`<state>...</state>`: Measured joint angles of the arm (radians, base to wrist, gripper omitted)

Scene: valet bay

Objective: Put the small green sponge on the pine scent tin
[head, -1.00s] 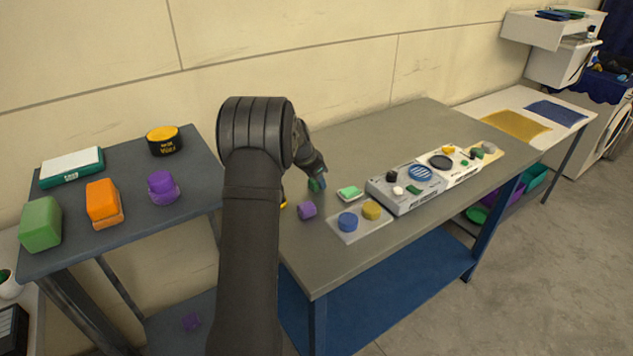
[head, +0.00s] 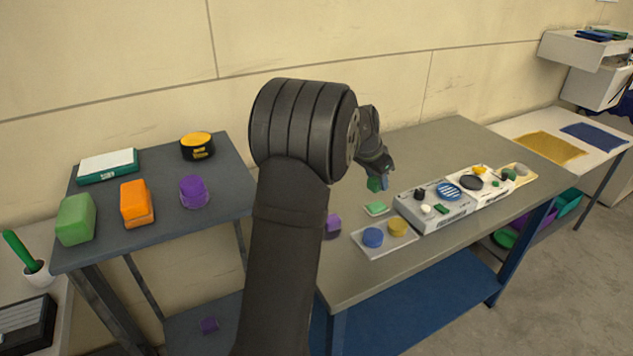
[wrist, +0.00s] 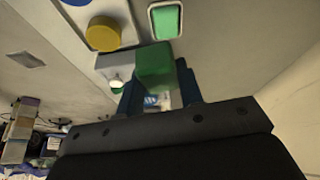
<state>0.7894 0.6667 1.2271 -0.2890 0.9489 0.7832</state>
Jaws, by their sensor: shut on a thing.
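My gripper (head: 379,182) is shut on the small green sponge (wrist: 154,64), which sits between the blue fingers in the wrist view. In the head view the sponge (head: 373,185) shows as a small green patch at the fingertips, partly hidden by them. It is held above the grey table. A shallow tin with a green top and pale rim (head: 376,209) lies on the table just below it in the picture. It also shows in the wrist view (wrist: 165,20), apart from the sponge. I take it as the pine scent tin; its label is not readable.
A pale tray (head: 375,250) with blue and yellow round pieces lies in front of the tin. A grey panel (head: 437,221) with several small items is to its right. A purple piece (head: 333,224) stands left. The table's back middle (head: 430,145) is clear.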

